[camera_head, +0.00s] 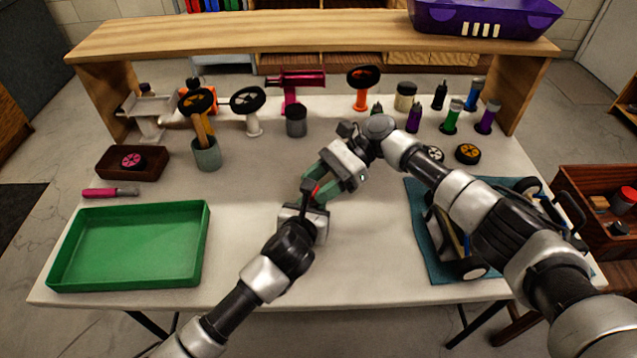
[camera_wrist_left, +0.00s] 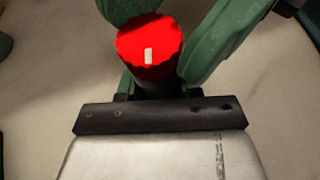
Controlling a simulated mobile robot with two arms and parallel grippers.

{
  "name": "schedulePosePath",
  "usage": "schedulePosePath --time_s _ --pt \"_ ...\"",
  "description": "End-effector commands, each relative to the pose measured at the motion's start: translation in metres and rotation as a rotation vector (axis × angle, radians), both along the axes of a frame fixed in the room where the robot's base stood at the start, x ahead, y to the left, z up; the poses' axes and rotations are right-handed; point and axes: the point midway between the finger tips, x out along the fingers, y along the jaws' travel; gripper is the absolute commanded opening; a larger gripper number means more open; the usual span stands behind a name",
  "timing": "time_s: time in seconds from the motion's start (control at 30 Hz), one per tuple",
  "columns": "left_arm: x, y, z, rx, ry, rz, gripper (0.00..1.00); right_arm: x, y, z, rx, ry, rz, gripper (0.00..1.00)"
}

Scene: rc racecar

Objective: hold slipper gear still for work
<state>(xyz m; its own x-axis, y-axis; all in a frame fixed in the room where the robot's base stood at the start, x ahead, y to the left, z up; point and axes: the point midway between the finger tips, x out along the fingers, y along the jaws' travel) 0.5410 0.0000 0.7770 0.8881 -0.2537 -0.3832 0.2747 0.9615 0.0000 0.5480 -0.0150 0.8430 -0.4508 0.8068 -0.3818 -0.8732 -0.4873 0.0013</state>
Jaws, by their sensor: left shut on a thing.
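A black part with a red, scalloped round end (camera_head: 313,190) is above the middle of the table. In the left wrist view its red end (camera_wrist_left: 149,40) has a small pale mark. I cannot tell whether it is the slipper gear or a tool. My left gripper (camera_head: 310,200) is shut on this part; green fingers show on both sides of it in the wrist view. My right gripper (camera_head: 324,186) comes from above right, with green fingers close beside the left one. The two grippers overlap, so its grip is hidden. The slipper gear itself cannot be clearly made out.
A green tray (camera_head: 130,245) lies empty at left. Behind it are a pink-handled tool (camera_head: 100,192) and a dark brown box (camera_head: 130,163). Several tools and bottles line the back. The car chassis (camera_head: 470,266) rests on a blue mat (camera_head: 419,215) at right, partly behind my right arm.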

Motion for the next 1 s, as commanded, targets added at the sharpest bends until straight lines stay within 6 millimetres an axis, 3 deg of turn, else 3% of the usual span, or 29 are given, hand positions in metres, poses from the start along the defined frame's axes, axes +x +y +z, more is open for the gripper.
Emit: schedulePosePath --time_s 0.03,0.23,1.0 --pt "0.0 0.0001 0.0 0.0 0.0 0.0 0.09 0.0 0.0 0.0 0.0 0.0 0.0 0.41" --pt "0.0 0.0001 0.0 0.0 0.0 0.0 0.09 0.0001 -0.0002 0.0001 0.0 0.0 0.0 0.1" --pt "-0.0005 -0.0004 0.0001 0.001 0.0 -0.001 0.09 0.0046 0.0016 -0.0005 -0.002 0.001 0.259 0.1"
